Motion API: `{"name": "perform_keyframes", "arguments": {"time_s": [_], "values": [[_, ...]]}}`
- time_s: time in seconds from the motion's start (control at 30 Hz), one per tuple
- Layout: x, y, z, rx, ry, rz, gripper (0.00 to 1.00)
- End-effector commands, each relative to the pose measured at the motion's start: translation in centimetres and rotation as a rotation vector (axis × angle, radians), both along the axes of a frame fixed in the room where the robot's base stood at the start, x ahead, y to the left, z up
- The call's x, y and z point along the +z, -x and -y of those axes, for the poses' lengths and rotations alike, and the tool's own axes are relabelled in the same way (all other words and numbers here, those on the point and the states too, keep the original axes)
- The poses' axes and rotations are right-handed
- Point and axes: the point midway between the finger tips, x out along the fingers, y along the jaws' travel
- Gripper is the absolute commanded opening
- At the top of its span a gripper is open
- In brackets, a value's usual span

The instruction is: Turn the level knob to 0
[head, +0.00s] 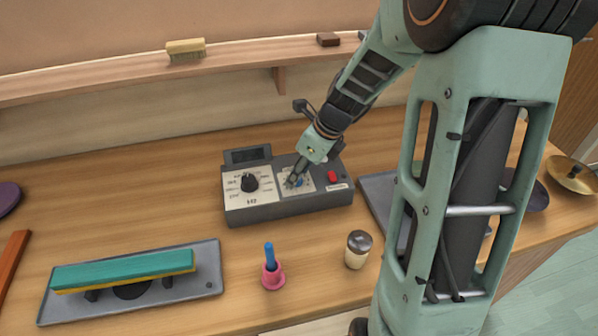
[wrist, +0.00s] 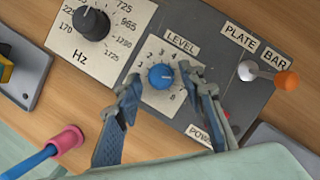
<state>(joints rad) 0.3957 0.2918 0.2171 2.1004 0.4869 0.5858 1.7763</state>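The level knob (wrist: 161,76) is a small blue knob on a pale square plate marked LEVEL, with digits around it. Its white mark looks to be on its upper right side, but the exact digit is hard to read. My gripper (wrist: 160,82) has one finger on each side of the knob, with gaps showing between fingers and knob, so it is open. In the head view my gripper (head: 293,179) reaches down over the right half of the grey control box (head: 290,205), and the blue knob (head: 299,182) is partly hidden by the fingers.
A black Hz knob (wrist: 91,24) is on the same box, left of the level knob. A pink-and-blue mallet (head: 272,275), a shaker (head: 357,249) and a tray with a teal bar (head: 125,270) are in front.

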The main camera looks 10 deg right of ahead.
Motion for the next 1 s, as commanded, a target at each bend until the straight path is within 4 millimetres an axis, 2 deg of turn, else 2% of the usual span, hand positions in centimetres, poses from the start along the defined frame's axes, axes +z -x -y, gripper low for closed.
{"name": "perform_keyframes", "arguments": {"time_s": [0.07,0.4,0.73,1.0], "values": [[0.01,0.01,0.01,0.000,0.000,0.000,0.37],[0.03,0.02,0.02,0.000,0.000,0.000,0.00],[0.07,-0.01,0.06,0.035,0.000,-0.001,0.00],[0.13,-0.16,0.18,0.192,0.000,-0.002,0.00]]}}
